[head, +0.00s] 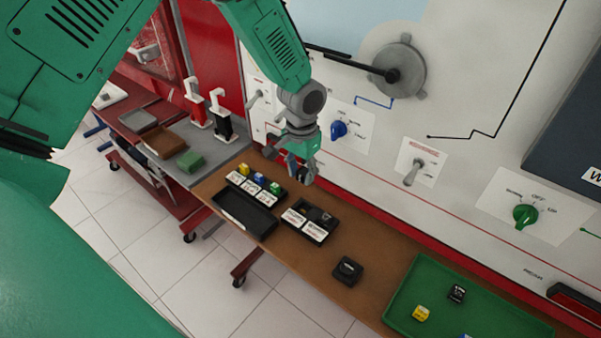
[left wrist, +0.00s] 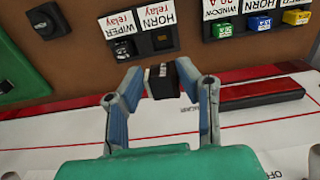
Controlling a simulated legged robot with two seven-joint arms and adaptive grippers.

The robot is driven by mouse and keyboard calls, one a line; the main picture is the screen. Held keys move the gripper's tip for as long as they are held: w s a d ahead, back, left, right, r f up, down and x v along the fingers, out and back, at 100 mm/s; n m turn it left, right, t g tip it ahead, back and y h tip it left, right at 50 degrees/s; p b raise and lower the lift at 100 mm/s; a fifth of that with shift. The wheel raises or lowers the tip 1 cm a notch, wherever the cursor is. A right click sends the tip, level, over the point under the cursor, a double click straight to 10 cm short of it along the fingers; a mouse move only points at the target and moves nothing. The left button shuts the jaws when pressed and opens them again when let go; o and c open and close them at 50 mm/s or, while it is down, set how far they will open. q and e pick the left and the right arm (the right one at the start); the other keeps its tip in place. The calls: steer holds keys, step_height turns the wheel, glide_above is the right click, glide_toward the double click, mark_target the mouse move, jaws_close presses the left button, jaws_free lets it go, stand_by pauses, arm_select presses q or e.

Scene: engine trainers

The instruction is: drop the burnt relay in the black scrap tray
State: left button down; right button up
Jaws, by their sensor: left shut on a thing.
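My left gripper (head: 302,172) is shut on a small black relay (left wrist: 162,80), held between its two fingertips in the left wrist view. In the head view the relay shows only as a dark shape (head: 305,177) at the fingertips, above the back edge of the brown bench. Whether it is burnt cannot be told. The black scrap tray (head: 238,222) lies on the bench to the left of and below the gripper, and looks empty. My right gripper is not in view.
A relay holder (head: 310,224) with white labels is right of the tray; the fuse holder (head: 257,188) with coloured fuses is behind it. A small black block (head: 347,270) and a green tray (head: 399,300) are farther right. The white panel (head: 350,165) with switches rises behind the bench.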

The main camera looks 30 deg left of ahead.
mark_target(301, 174)
arm_select(q)
steer(key=shift+r+p, duration=0.55)
steer(key=shift+r, duration=0.25)
steer(key=shift+a+r+p, duration=0.25)
steer(key=shift+r+p, duration=0.5)
steer(key=shift+r, duration=0.05)
steer(key=shift+d, duration=0.1)
steer(key=shift+d, duration=0.1)
